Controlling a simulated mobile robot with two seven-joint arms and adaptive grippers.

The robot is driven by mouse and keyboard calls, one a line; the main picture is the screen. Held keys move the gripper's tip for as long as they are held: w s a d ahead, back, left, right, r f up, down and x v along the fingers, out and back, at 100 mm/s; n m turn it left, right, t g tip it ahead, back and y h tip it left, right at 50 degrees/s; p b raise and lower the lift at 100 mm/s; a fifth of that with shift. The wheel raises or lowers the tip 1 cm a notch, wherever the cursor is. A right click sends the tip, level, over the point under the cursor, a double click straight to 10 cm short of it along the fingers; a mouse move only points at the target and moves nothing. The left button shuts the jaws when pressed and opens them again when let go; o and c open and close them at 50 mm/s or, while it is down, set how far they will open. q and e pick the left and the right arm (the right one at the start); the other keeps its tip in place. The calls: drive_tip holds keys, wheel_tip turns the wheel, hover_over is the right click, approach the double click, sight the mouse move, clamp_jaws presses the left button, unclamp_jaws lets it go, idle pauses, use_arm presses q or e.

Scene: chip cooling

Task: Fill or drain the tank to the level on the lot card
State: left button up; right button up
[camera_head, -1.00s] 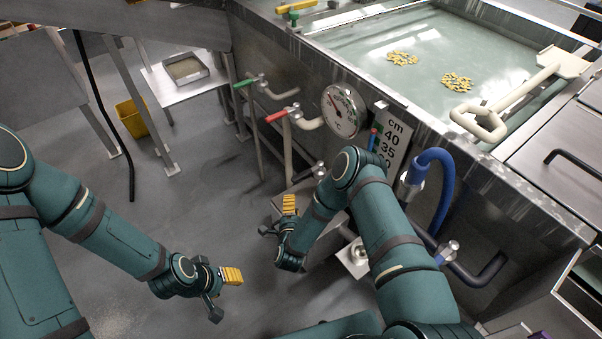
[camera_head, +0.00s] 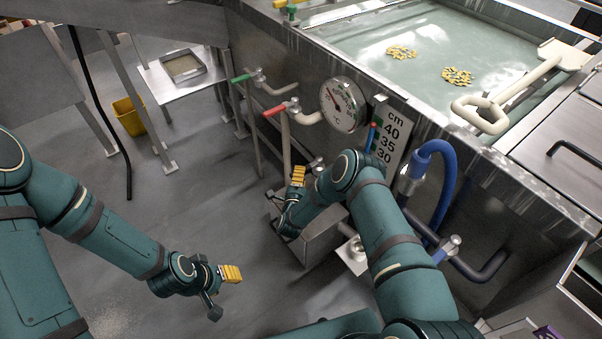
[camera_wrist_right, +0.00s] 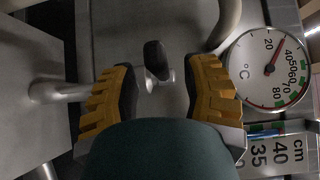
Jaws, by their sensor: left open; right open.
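The tank (camera_head: 440,125) at the upper right holds greenish water. A cm scale (camera_head: 390,140) on its front reads 40, 35 and 30, with a green mark near the top; it also shows in the right wrist view (camera_wrist_right: 272,155). Red-handled (camera_head: 275,110) and green-handled (camera_head: 242,78) valves stand left of a round °C dial (camera_head: 343,104). My right gripper (camera_head: 288,190) is open and empty, low before the tank front. In the right wrist view a dark knob (camera_wrist_right: 155,55) on a metal stem shows between its fingers (camera_wrist_right: 163,92). My left gripper (camera_head: 223,290) is open and empty over the floor. I cannot make out a lot card.
A blue hose (camera_head: 447,180) curves down the tank front. Two clusters of yellow chips (camera_head: 457,76) lie in the tank. A cream-handled paddle (camera_head: 490,112) rests over its right rim. A tray (camera_head: 184,67) sits on a side table; a yellow bin (camera_head: 130,116) stands on the floor.

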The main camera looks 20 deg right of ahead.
drive_tip(key=shift+x, duration=1.25)
drive_tip(key=shift+c, duration=0.3)
drive_tip(key=shift+s, duration=0.1)
clamp_jaws()
